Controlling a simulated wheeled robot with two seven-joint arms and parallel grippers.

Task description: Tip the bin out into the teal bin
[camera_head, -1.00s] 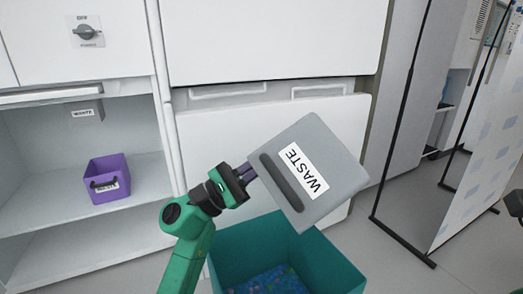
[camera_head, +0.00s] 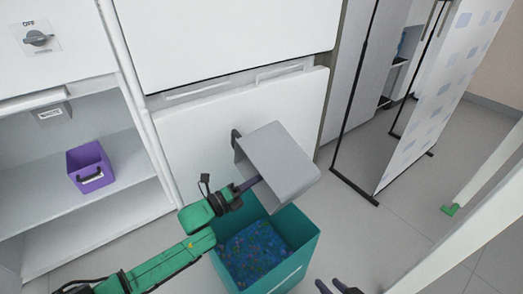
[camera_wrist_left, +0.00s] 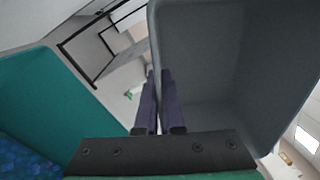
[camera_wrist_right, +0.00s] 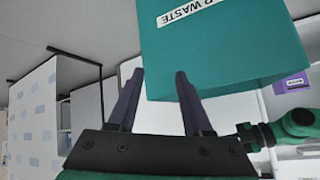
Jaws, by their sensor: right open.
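The grey bin (camera_head: 283,160) is tilted in the air above the teal bin, a dark handle on its left side. My left gripper (camera_head: 256,182) is shut on its wall. In the left wrist view, the fingers (camera_wrist_left: 157,85) pinch the wall of the grey bin (camera_wrist_left: 225,60), and the visible inside looks bare. The teal bin (camera_head: 305,250) stands on the floor below, with many small blue and mixed-colour bits (camera_head: 255,250) in it. My right gripper (camera_head: 338,287) is at the bottom edge; in the right wrist view (camera_wrist_right: 157,90) it is open and empty, facing the labelled teal bin (camera_wrist_right: 225,50).
A purple bin (camera_head: 90,167) stands on a shelf (camera_head: 120,150) at the left. White cabinet fronts (camera_head: 225,120) are behind the bins. A black-framed panel (camera_head: 430,100) stands at the right. A white post (camera_head: 470,220) crosses the lower right. Floor between is clear.

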